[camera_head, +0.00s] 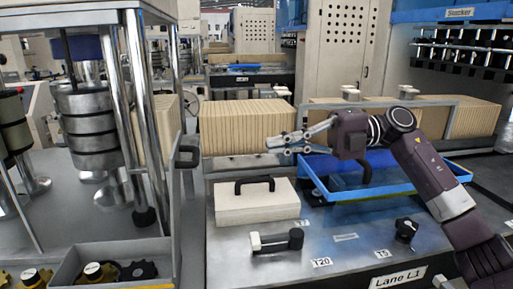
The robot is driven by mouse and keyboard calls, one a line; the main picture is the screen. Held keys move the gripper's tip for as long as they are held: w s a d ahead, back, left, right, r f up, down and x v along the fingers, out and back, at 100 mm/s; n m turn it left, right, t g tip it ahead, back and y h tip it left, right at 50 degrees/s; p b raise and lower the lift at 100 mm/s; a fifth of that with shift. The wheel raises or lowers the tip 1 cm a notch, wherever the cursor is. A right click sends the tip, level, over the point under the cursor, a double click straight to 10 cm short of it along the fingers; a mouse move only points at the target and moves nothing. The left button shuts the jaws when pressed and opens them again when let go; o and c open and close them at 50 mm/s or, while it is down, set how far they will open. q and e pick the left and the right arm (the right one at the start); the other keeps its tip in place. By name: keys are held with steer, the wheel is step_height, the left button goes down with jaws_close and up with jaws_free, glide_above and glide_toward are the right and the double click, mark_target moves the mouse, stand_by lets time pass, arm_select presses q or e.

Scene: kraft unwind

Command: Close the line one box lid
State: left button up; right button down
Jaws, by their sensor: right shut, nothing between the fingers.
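A grey metal box (65,268) stands open at the bottom left, with yellow and black parts inside. A grey panel with a black handle (187,157) stands upright at its right side and looks like its raised lid. A flat cream box (257,206) with a black handle on top sits on the grey table and looks closed. I cannot tell from labels which is the line one box. My right gripper (272,143) is shut and empty, above and behind the cream box, pointing left, apart from both boxes. My left gripper is out of view.
A blue tray (372,192) lies under my right arm. A black-and-white handle (276,241) and a black knob (406,230) stand on the table (232,262), by the "Lane L1" sign (398,279). Metal posts (143,120) rise at left; cardboard stacks (245,128) stand behind.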

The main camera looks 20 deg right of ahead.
steer(key=w+a+p, duration=0.2)
steer(key=a+p, duration=0.1)
steer(key=a, duration=0.9)
steer(key=shift+a+f+p, duration=0.15)
steer(key=shift+f+p, duration=0.15)
steer(key=shift+f, duration=0.15)
steer(key=shift+w, duration=0.1)
